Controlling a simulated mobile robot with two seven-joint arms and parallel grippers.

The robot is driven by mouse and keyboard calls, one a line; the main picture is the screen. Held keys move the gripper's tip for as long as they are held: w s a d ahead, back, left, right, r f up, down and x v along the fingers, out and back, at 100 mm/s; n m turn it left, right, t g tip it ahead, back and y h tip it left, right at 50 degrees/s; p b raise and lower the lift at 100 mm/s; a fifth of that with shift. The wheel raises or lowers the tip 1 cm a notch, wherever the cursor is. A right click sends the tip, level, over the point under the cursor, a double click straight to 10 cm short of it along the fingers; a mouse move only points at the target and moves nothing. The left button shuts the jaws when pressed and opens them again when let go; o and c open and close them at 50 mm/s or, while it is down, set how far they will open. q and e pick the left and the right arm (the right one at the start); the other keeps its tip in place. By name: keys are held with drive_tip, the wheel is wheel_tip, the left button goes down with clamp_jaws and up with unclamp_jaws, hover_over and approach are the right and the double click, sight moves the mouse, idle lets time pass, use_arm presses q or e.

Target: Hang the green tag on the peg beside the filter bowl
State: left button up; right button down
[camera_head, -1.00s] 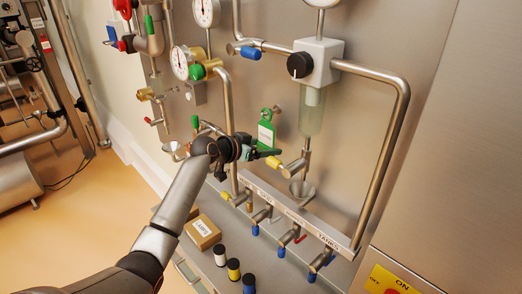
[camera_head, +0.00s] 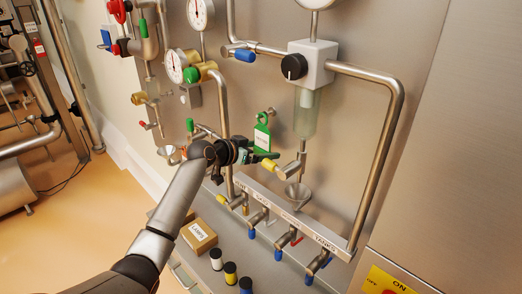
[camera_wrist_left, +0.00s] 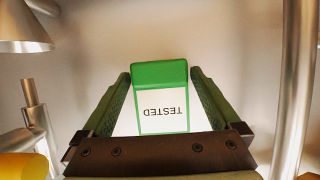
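The green tag (camera_head: 262,136) is upright in the head view, with its green top at the small peg (camera_head: 271,112) on the steel panel. Whether its hole is around the peg cannot be made out. My left gripper (camera_head: 268,155) is at the tag's lower part. In the left wrist view the tag (camera_wrist_left: 160,97) shows upside down with the word TESTED, between the two green fingers (camera_wrist_left: 160,80). Narrow gaps show beside its edges, so the fingers look open around it. The peg is hidden in that view. My right gripper is not in view.
The filter bowl (camera_head: 306,112) hangs under a white head right of the tag. A yellow-handled valve (camera_head: 272,166) and a funnel (camera_head: 298,192) are close below. A steel pipe (camera_head: 223,100) runs left of the tag. A carton (camera_head: 199,235) sits lower down.

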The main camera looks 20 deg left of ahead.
use_arm(q)
drive_tip(key=shift+s, duration=0.1)
drive_tip(key=v, duration=1.2)
drive_tip(key=s+d+f+n+g+y, duration=0.15)
drive_tip(key=s+f, duration=0.25)
drive_tip(key=f, duration=0.4)
drive_tip(key=s+d+f, duration=0.3)
drive_tip(key=f, duration=0.4)
drive_tip(key=s+d+f+g, duration=0.1)
drive_tip(key=s+d+f, duration=0.25)
drive_tip(key=f, duration=0.45)
drive_tip(key=s+d+f, duration=0.4)
drive_tip(key=s+f, duration=0.1)
drive_tip(key=s, duration=0.4)
drive_tip(key=s+d+f+g+p, duration=0.1)
drive_tip(key=s+d+f, duration=0.3)
drive_tip(key=s, duration=0.5)
drive_tip(key=shift+d+f, duration=0.4)
drive_tip(key=shift+d, duration=0.15)
drive_tip(key=shift+y, duration=0.25)
